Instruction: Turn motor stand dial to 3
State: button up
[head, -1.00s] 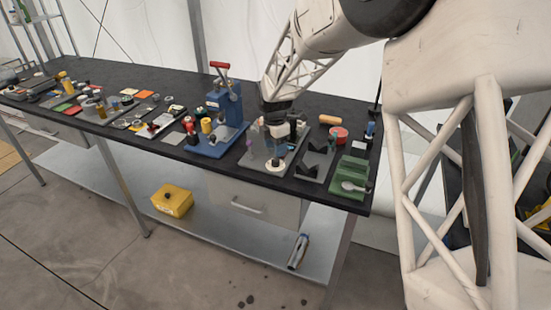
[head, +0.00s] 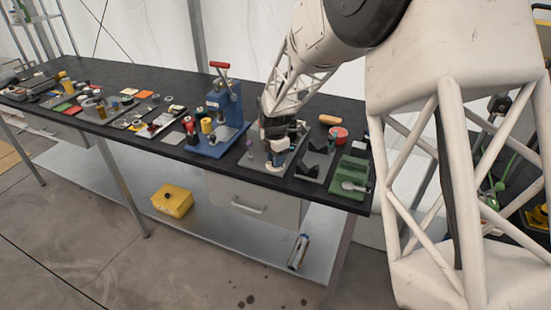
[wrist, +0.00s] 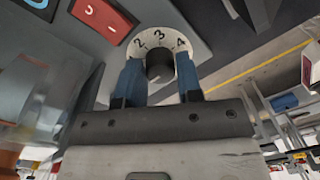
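The motor stand (head: 252,163) is a grey plate near the right end of the black bench, partly hidden by my gripper. In the wrist view its dial (wrist: 178,42) is a white disc with the numbers 2, 3 and 4 legible and a black round knob (wrist: 159,64) in its middle. A small pale mark shows at the knob's lower edge. My gripper (wrist: 160,68) has its two blue fingers apart, one on each side of the knob. I cannot tell whether they touch it. In the head view my gripper (head: 280,157) is low over the stand's front, covering the dial.
A blue press with a red handle (head: 226,112) stands left of the stand. Dark V-shaped blocks (head: 314,163) and a green tray (head: 351,177) lie to the right. Small parts crowd the bench's left.

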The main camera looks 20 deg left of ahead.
jog(key=c, duration=0.4)
jog(key=shift+m, duration=2.4)
jog(key=o, duration=0.9)
jog(key=shift+r, duration=0.1)
jog(key=shift+w+r, duration=0.15)
jog(key=shift+r, duration=3.7)
